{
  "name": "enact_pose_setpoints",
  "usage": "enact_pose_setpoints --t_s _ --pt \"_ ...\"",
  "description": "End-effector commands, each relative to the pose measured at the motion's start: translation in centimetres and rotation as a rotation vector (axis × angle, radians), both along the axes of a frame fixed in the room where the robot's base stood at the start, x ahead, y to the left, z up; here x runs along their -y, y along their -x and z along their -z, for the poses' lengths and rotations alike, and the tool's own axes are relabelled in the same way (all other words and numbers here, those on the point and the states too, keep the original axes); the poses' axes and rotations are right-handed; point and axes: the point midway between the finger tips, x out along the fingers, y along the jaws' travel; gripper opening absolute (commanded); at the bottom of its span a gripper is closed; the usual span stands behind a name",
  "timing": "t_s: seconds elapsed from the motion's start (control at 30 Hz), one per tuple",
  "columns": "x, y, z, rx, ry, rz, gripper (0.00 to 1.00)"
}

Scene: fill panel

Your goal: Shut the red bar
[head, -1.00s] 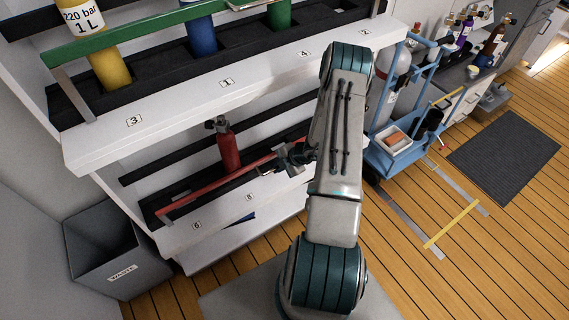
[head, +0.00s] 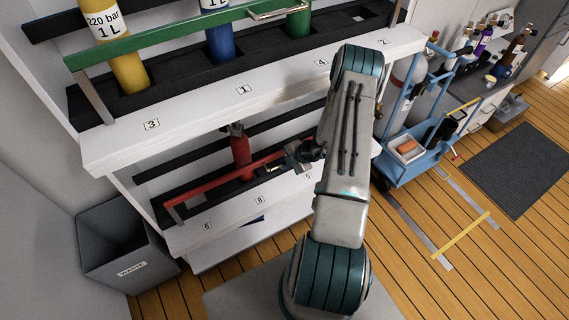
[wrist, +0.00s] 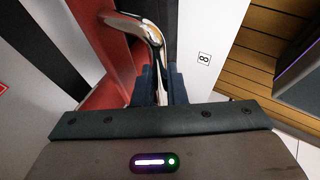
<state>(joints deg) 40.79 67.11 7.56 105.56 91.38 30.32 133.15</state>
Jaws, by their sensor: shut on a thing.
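The red bar (head: 208,187) runs across the front of the lower shelf in the head view, in front of a red cylinder (head: 240,150). In the wrist view the bar (wrist: 109,58) fills part of the left side, with a shiny metal handle (wrist: 143,24) on it. My gripper (head: 290,158) is at the right part of the bar in the head view, partly hidden by my arm. In the wrist view my gripper (wrist: 158,92) has its dark fingers shut on the handle. The bar's right end is hidden behind my gripper and arm.
The white upper shelf edge (head: 197,112) and a green bar (head: 172,40) with yellow, blue and green cylinders are above. A grey waste bin (head: 122,250) stands at the left. A blue trolley (head: 415,168) stands close to my arm's right. Wooden floor is open at the right.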

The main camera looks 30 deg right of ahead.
Motion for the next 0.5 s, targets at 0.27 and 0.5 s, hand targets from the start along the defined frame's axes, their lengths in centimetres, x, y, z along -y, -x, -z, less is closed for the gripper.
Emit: enact_pose_setpoints --t_s 0.27,0.5 --pt "-0.1 -0.3 -0.2 0.007 -0.003 -0.001 0.33" --pt "0.7 0.2 -1.2 0.009 0.000 0.003 0.33"
